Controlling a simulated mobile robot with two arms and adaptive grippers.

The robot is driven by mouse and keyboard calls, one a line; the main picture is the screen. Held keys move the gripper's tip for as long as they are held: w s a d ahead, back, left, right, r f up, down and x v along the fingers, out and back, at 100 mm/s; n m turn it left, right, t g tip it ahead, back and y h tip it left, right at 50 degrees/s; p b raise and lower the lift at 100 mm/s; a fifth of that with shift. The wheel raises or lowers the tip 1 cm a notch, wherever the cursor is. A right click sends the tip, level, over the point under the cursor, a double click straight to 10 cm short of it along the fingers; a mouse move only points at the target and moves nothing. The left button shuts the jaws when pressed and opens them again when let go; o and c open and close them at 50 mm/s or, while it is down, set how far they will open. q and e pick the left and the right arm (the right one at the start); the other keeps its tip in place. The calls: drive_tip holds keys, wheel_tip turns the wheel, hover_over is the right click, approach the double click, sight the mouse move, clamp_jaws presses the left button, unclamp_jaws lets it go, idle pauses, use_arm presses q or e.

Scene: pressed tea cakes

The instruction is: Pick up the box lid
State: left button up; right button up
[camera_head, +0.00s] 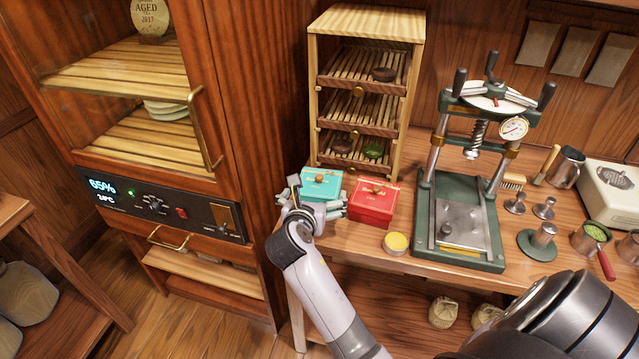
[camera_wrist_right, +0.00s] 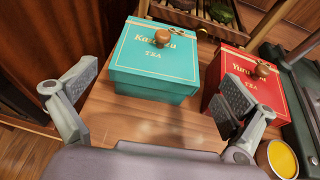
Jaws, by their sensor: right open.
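A teal tea box (camera_head: 322,184) with a closed lid stands on the wooden table in front of the small drawer rack. In the right wrist view its teal lid (camera_wrist_right: 140,62) has gold lettering and a round wooden knob (camera_wrist_right: 162,38). A red tea box (camera_head: 372,203) with a similar closed lid stands to its right and also shows in the right wrist view (camera_wrist_right: 262,92). My right gripper (camera_head: 314,203) is open and empty, just in front of the teal box. In the right wrist view its fingers (camera_wrist_right: 159,82) are spread wide, with the teal box beyond them. My left gripper is out of view.
A small drawer rack (camera_head: 366,24) with tea cakes stands behind the boxes. A round tin with a yellow top (camera_head: 396,243) sits near the table's front edge. A green press (camera_head: 459,215) stands to the right. A tall wooden cabinet (camera_head: 240,120) rises at left.

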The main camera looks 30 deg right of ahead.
sight(319, 184)
drive_tip(key=x, duration=0.8)
drive_tip(key=shift+w+r, duration=0.15)
drive_tip(key=shift+r, duration=0.05)
drive_tip(key=shift+r, duration=0.1)
drive_tip(key=shift+c, duration=0.5)
drive_tip(key=c, duration=0.4)
